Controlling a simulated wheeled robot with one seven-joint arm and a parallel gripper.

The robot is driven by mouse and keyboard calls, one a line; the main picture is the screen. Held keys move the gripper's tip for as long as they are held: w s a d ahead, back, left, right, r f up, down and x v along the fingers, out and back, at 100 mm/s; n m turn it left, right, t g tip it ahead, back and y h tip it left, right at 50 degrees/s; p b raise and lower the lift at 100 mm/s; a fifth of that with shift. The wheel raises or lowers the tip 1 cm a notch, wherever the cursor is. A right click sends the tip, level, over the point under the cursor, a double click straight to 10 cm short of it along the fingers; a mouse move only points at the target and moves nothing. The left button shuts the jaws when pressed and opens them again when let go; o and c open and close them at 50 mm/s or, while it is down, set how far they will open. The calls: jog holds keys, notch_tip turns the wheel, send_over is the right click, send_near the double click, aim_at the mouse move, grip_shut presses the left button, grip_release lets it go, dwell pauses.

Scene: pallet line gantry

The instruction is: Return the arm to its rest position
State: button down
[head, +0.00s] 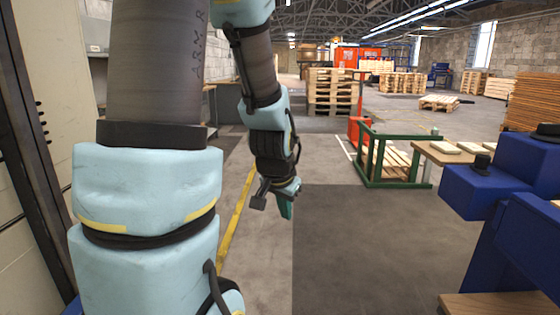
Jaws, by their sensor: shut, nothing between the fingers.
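My arm, pale blue with grey links, fills the left of the head view. It reaches up out of the top of the picture and comes down again to my gripper (275,203). The gripper hangs low near the middle of the view, pointing down over the bare concrete floor. Its fingers look small and dark, with a teal part beside them. It is shut and holds nothing. It touches nothing that I can see. The upper bend of the arm is cut off by the picture's top edge.
A green-framed cage (372,184) with wooden slats stands right of my gripper, by a bench (430,154). Blue machinery (495,240) fills the near right. Stacked pallets (333,95) stand behind. A pale wall panel (45,85) is close on the left. The middle floor is clear.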

jog(key=s+a+n+g+y, duration=0.1)
jog(key=s+a+n+g, duration=0.2)
jog(key=s+a+n, duration=0.35)
notch_tip(320, 180, up, 18)
jog(key=s+a+p, duration=0.1)
jog(key=p, duration=1.7)
jog(key=shift+s+a+m, duration=0.2)
jog(key=shift+a+m, duration=0.05)
jog(key=shift+m, duration=0.1)
jog(key=c, duration=1.5)
grip_release()
